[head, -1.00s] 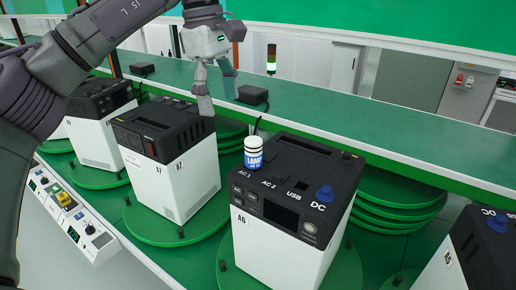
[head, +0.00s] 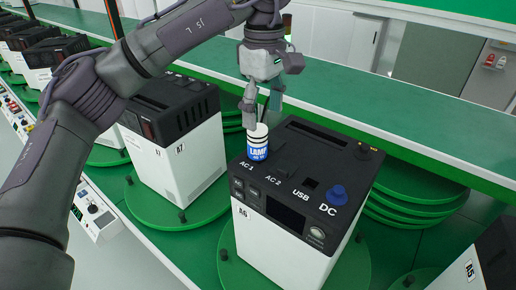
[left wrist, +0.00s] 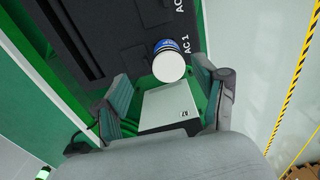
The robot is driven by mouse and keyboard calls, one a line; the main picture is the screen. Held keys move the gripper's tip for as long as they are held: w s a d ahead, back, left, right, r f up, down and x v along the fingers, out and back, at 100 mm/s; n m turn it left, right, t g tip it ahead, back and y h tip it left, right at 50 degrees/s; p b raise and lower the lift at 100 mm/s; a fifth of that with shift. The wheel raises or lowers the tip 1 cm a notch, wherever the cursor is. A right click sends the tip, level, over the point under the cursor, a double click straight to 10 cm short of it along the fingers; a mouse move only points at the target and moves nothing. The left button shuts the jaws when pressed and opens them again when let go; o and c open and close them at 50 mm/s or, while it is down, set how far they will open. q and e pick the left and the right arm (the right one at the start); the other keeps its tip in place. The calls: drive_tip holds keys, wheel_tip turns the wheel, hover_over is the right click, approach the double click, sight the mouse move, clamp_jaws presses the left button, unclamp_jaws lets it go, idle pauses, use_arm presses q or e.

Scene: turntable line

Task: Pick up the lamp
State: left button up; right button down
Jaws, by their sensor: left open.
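The lamp (head: 257,147) is a small upright cylinder with a white top and a blue band marked LAMP. It stands at the AC 1 spot on the black top of the white box A6 (head: 272,243). In the left wrist view the lamp (left wrist: 168,64) shows its round white end, nearer the right finger and just beyond the fingertips. My left gripper (head: 262,105) is open and empty, pointing down close above the lamp; in the head view one finger overlaps the lamp's upper edge. I cannot tell whether they touch. The left wrist view shows both fingers (left wrist: 160,83) spread apart. My right gripper is not in view.
Box A7 (head: 185,160) stands on its green turntable to the left, and box A5 (head: 470,268) is at the lower right. A green shelf (head: 420,128) runs behind. Stacked green discs (head: 405,205) lie to the right.

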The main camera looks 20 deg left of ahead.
sight(257, 131)
use_arm(q)
drive_tip(key=shift+s+a+f+p, duration=0.2)
drive_tip(key=shift+s+f+p, duration=0.1)
drive_tip(key=shift+f, duration=0.45)
drive_tip(key=shift+s+a+f+p, duration=0.15)
drive_tip(key=shift+f+p, duration=0.25)
drive_tip(key=shift+f, duration=0.2)
drive_tip(key=shift+w+a+f+p, duration=0.15)
drive_tip(key=shift+f+p, duration=0.2)
drive_tip(key=shift+f, duration=0.8)
drive_tip(key=shift+d, duration=0.1)
drive_tip(key=shift+c, duration=1.1)
drive_tip(key=c, duration=1.1)
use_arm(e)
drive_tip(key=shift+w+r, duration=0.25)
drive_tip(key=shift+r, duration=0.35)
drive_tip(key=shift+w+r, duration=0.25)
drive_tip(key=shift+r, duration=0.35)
use_arm(q)
drive_tip(key=shift+r, duration=0.1)
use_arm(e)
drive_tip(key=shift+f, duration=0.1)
